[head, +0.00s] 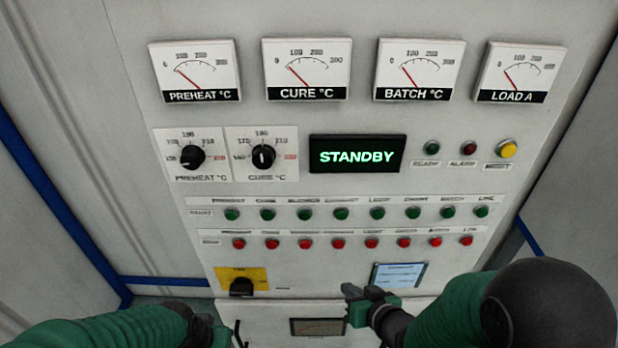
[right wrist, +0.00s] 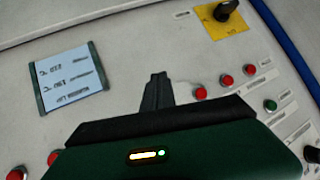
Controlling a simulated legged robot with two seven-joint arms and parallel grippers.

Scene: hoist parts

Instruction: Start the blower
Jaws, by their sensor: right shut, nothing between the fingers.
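The control panel (head: 290,190) has a row of green start buttons above a row of red stop buttons. The third green button (head: 305,214) sits under a small label that seems to read BLOWER. The red button (head: 305,244) is below it. The display (head: 357,155) reads STANDBY. My right gripper (head: 356,298) is shut and empty, below the red row near the blue-white card, apart from the buttons. Its closed fingertips (right wrist: 158,82) show in the right wrist view. My left gripper (head: 222,335) is at the bottom edge, partly cut off; its jaw state is unclear.
A black rotary switch (head: 242,287) sits on a yellow plate at lower left. The card (head: 398,275) is at lower right. Two temperature knobs (head: 192,157) (head: 263,157) and several gauges (head: 306,70) are above. The space before the button rows is clear.

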